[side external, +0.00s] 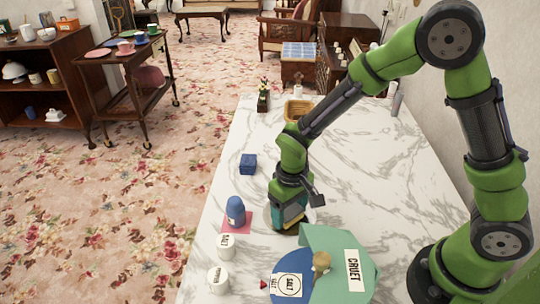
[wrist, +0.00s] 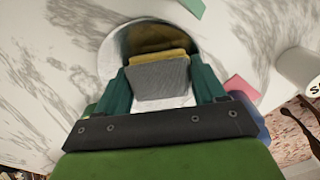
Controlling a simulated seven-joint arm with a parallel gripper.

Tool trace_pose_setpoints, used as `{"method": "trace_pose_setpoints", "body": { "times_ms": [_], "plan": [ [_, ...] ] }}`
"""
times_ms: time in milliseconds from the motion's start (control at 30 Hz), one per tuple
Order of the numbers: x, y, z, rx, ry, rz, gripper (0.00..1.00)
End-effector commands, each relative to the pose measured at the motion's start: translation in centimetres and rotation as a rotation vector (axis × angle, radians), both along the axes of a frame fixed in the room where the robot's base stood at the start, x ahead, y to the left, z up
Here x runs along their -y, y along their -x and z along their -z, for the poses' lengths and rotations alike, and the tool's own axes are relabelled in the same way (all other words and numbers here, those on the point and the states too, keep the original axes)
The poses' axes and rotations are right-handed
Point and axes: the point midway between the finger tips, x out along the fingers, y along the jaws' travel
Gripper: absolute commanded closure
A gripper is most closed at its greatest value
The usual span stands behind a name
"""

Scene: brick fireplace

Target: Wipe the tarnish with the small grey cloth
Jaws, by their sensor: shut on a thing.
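My gripper (side external: 288,217) points down over the marble table, just behind the green sheet. In the wrist view its two teal fingers (wrist: 162,82) are shut on the small grey cloth (wrist: 158,76), which looks like a folded pad. A yellow band shows along the cloth's far edge. Beneath it lies a round, pale, shiny plate or dish (wrist: 108,62) with a dark brownish patch, likely the tarnish (wrist: 148,36), near its far side. The cloth hides part of the dish. I cannot tell whether the cloth touches it. The gripper hides most of the dish in the side view.
White labelled pots (side external: 217,280) and a blue disc (side external: 287,270) are nearer. The green sheet (side external: 335,245) is close by. A blue cube (side external: 248,164) stands behind; table to the right is clear.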

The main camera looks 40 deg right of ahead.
Motion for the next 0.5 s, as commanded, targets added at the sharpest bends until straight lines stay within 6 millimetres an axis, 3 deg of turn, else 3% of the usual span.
{"method": "trace_pose_setpoints", "body": {
  "times_ms": [500],
  "plan": [
    [3.4,-3.4,0.0,-0.002,0.001,0.002,0.55]
  ]
}}
